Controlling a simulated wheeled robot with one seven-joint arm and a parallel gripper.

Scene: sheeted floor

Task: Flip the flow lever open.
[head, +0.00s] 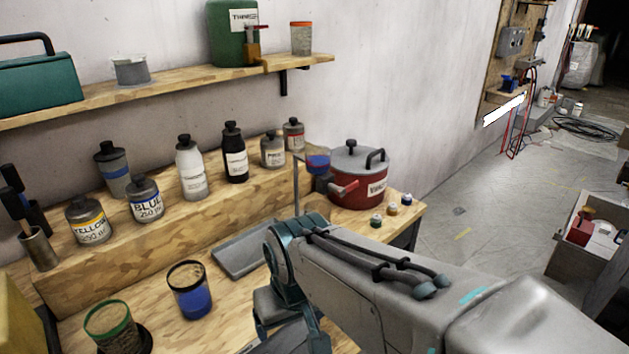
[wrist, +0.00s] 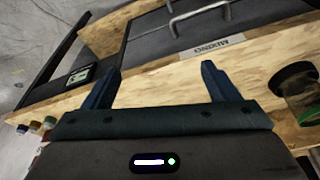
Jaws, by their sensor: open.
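The other red lever (head: 257,27) sits on the tap of the green thinner can (head: 231,36) on the shelf. I cannot tell from the picture which is the flow lever. My gripper (wrist: 159,82) is open and empty over the wooden bench in the wrist view, apart from both levers. Its fingertips are hidden in the head view.
Several paint bottles (head: 190,168) stand on the raised wooden step. A glass with blue paint (head: 190,290) and a green-rimmed cup (head: 112,328) stand on the bench. Small capped pots (head: 392,209) sit by the varnish pot. Open floor (head: 490,200) lies right.

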